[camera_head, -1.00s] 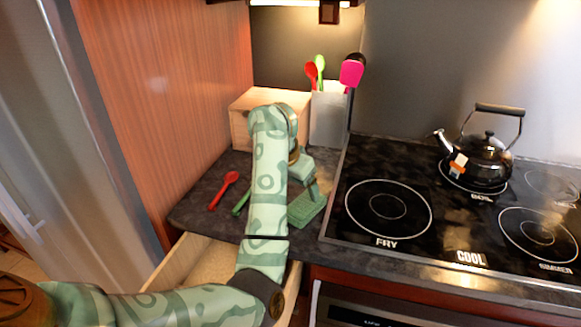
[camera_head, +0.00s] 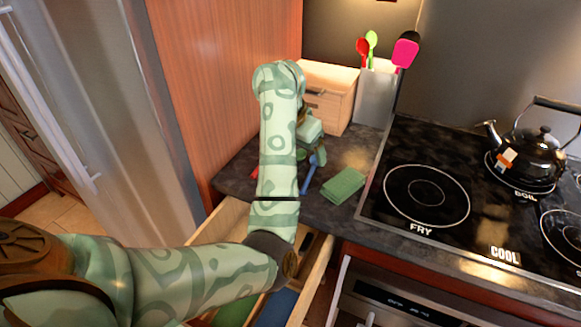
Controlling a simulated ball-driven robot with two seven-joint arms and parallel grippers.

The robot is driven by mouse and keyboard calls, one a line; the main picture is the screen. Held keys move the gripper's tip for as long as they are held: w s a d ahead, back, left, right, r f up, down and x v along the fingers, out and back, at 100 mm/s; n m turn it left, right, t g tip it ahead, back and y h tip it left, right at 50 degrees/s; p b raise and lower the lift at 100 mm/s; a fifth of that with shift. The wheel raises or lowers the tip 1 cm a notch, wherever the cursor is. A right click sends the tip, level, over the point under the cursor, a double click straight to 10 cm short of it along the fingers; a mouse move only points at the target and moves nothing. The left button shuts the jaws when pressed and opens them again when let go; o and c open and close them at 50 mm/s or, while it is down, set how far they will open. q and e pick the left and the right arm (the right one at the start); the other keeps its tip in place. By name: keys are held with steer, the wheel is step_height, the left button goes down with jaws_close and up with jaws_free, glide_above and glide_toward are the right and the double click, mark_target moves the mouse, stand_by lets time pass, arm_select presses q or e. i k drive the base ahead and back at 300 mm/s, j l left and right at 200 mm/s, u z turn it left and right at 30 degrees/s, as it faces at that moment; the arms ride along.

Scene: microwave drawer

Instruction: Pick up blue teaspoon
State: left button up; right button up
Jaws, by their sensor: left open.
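The blue teaspoon (camera_head: 308,180) lies on the dark counter just right of my left forearm, its handle toward the front edge. My left gripper (camera_head: 313,154) is over the counter at the spoon's far end, largely hidden by my own arm. It is open; whether its fingers touch the spoon cannot be told. A bit of a green spoon (camera_head: 300,155) and a bit of red (camera_head: 255,172) show beside my arm. My right gripper is out of view.
A folded green cloth (camera_head: 343,186) lies right of the spoon. A wooden box (camera_head: 330,95) and a utensil holder (camera_head: 375,98) stand behind. An open drawer (camera_head: 318,275) is below, the stove (camera_head: 430,185) right, a wood panel (camera_head: 215,90) left.

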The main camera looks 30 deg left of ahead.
mark_target(313, 161)
steer(key=u, duration=0.9)
